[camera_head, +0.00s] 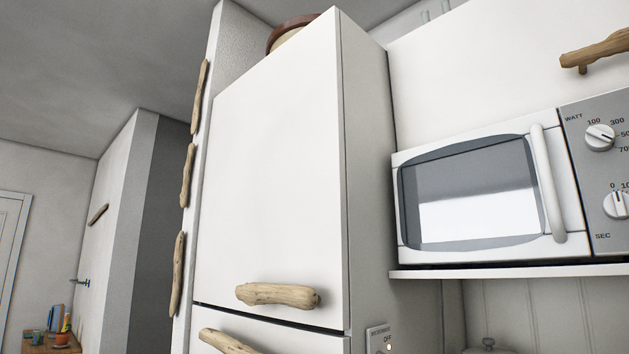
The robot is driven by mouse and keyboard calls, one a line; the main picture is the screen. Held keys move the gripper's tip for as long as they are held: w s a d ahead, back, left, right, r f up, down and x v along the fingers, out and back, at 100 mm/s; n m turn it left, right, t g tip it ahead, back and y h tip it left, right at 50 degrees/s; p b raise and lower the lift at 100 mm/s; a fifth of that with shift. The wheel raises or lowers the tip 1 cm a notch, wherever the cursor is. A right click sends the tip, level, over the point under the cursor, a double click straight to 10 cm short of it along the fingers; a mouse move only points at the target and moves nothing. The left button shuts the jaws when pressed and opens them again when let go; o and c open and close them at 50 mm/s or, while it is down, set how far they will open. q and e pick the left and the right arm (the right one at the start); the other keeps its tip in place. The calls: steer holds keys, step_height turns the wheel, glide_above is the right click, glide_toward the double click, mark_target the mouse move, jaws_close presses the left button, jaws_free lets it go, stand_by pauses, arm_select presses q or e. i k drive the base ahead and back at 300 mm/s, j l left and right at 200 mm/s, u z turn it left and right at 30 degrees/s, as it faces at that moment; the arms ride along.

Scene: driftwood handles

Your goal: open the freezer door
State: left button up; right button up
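The tall white fridge-freezer stands in the middle of the head view. Its large upper door (270,180) is shut, with a horizontal driftwood handle (277,295) near its bottom edge. A dark seam separates it from a lower door (290,340), which also looks shut and has its own driftwood handle (228,342) at its top left. Most of the lower door is below the picture. The frames do not show which door is the freezer. Neither of my grippers is in view.
A white microwave (480,195) sits on a shelf (500,271) right of the fridge. A wall switch (380,340) is below it. Several driftwood pieces (188,175) line the panel edge at left. A wooden table (62,345) with small items stands far left.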

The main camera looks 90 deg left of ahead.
mark_target(273, 238)
steer(key=u, duration=3.35)
